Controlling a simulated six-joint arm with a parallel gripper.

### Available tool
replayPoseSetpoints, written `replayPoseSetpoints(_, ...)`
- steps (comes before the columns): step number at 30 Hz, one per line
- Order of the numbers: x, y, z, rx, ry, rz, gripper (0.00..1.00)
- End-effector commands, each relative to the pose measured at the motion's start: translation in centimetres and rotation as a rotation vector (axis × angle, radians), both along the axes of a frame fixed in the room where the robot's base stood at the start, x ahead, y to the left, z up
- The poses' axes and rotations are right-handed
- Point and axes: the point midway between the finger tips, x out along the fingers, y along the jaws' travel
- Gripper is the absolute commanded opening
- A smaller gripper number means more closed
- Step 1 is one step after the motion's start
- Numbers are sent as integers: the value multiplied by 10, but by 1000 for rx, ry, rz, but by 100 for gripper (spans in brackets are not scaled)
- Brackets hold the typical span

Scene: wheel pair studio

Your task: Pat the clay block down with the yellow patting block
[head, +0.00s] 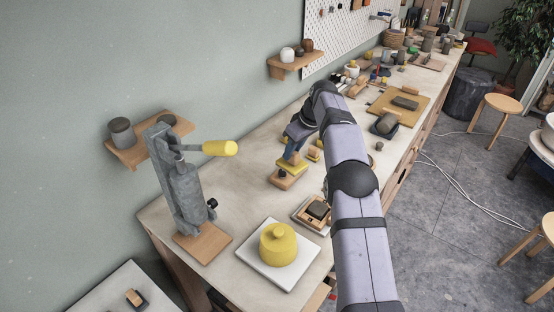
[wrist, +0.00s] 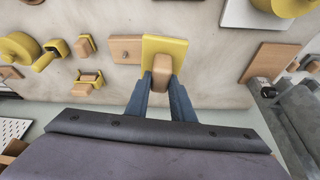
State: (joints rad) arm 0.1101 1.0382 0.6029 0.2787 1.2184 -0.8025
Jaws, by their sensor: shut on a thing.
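My gripper (wrist: 161,84) is shut on the tan wooden grip of the yellow patting block (wrist: 176,48). The patting block also shows in the head view (head: 292,166), with its flat yellow plate downward. A low tan block with a small dark spot (head: 285,181) lies on the table close below the plate. In the wrist view the tan block (wrist: 118,48) lies just left of the plate. I cannot tell whether they touch, or for sure that this is the clay block. A grey block (head: 405,103) lies on a yellow board farther along the table.
A grey lever press (head: 178,185) with a yellow handle stands at the near left. A yellow lidded jar (head: 278,246) sits on a white slab, beside a small scale with a dark block (head: 318,210). Small yellow and wooden pieces (wrist: 86,46) lie close by.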

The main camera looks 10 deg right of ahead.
Motion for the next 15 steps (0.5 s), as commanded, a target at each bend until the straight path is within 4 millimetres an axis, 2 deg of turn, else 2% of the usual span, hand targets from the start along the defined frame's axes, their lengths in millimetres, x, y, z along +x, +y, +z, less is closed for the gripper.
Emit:
replayPoseSetpoints(1,-2,-11,12,0,-4,-18,0)
replayPoseSetpoints(6,-13,-43,33,0,-3,-72,0)
replayPoseSetpoints(15,-48,-84,50,1,0,-159,0)
